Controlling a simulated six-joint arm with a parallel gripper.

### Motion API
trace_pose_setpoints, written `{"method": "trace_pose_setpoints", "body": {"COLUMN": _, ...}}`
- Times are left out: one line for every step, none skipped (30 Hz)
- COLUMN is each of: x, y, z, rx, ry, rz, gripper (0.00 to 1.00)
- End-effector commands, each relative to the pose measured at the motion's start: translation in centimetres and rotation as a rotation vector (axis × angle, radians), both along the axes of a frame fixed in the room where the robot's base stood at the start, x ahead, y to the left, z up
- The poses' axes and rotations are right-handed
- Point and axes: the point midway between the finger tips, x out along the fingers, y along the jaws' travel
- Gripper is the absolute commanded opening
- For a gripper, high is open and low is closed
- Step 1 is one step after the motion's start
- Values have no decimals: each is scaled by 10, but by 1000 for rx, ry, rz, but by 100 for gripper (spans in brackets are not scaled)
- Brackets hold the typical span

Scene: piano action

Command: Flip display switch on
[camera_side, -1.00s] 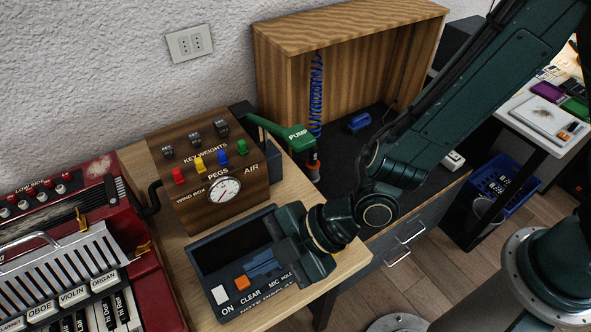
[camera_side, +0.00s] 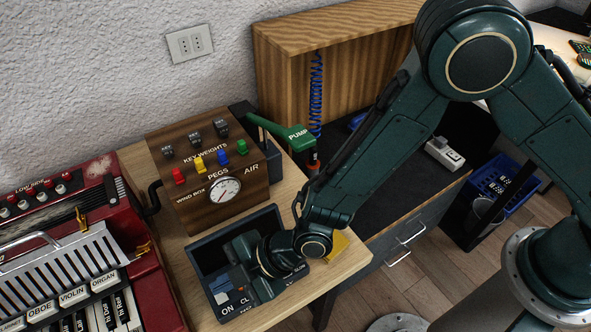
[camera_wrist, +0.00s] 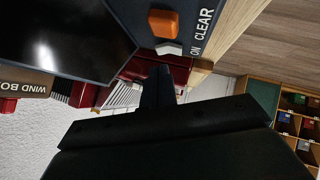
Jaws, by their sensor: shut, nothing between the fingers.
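The display unit (camera_side: 204,256) is a dark grey box with a black screen, lying on the wooden table. At its front left corner is a white switch (camera_side: 221,298) above the label ON. The switch also shows in the wrist view (camera_wrist: 168,48), beside the orange CLEAR button (camera_wrist: 163,22). I cannot tell the switch's position. My gripper (camera_wrist: 158,82) is shut and empty, its fingers pointing toward the switch's end of the panel. In the side view, my gripper (camera_side: 240,276) is over the front of the unit, right of the switch, hiding part of the controls. Contact cannot be seen.
A wooden box with a gauge (camera_side: 224,190), coloured pegs and key weights stands behind the unit. A green PUMP lever (camera_side: 290,136) is at its right. A red accordion (camera_side: 75,255) lies to the left. A yellow item (camera_side: 340,246) shows behind my arm.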

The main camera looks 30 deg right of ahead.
Motion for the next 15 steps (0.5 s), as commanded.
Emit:
{"method": "trace_pose_setpoints", "body": {"x": 2, "y": 0, "z": -4, "rx": 0, "ry": 0, "rz": -2, "gripper": 0}}
{"method": "trace_pose_setpoints", "body": {"x": 3, "y": 0, "z": -5, "rx": 0, "ry": 0, "rz": -2, "gripper": 0}}
{"method": "trace_pose_setpoints", "body": {"x": 4, "y": 0, "z": -7, "rx": 0, "ry": 0, "rz": -2, "gripper": 0}}
{"method": "trace_pose_setpoints", "body": {"x": 4, "y": 0, "z": -8, "rx": 1, "ry": 0, "rz": -1, "gripper": 0}}
{"method": "trace_pose_setpoints", "body": {"x": 5, "y": 0, "z": -9, "rx": 1, "ry": 0, "rz": -1, "gripper": 0}}
{"method": "trace_pose_setpoints", "body": {"x": 5, "y": 0, "z": -10, "rx": 1, "ry": 0, "rz": -1, "gripper": 0}}
{"method": "trace_pose_setpoints", "body": {"x": 5, "y": 0, "z": -10, "rx": 2, "ry": 0, "rz": -1, "gripper": 0}}
{"method": "trace_pose_setpoints", "body": {"x": 5, "y": 0, "z": -10, "rx": 2, "ry": 0, "rz": -1, "gripper": 0}}
{"method": "trace_pose_setpoints", "body": {"x": 6, "y": 0, "z": -11, "rx": 2, "ry": 0, "rz": -1, "gripper": 0}}
{"method": "trace_pose_setpoints", "body": {"x": 6, "y": 0, "z": -11, "rx": 2, "ry": 0, "rz": -1, "gripper": 0}}
{"method": "trace_pose_setpoints", "body": {"x": 6, "y": 0, "z": -11, "rx": 2, "ry": 0, "rz": -1, "gripper": 0}}
{"method": "trace_pose_setpoints", "body": {"x": 6, "y": 0, "z": -11, "rx": 2, "ry": 0, "rz": -1, "gripper": 0}}
{"method": "trace_pose_setpoints", "body": {"x": 6, "y": 0, "z": -11, "rx": 2, "ry": 0, "rz": -1, "gripper": 0}}
{"method": "trace_pose_setpoints", "body": {"x": 6, "y": 0, "z": -11, "rx": 2, "ry": 0, "rz": -1, "gripper": 0}}
{"method": "trace_pose_setpoints", "body": {"x": 5, "y": 0, "z": -11, "rx": 2, "ry": 0, "rz": -1, "gripper": 0}}
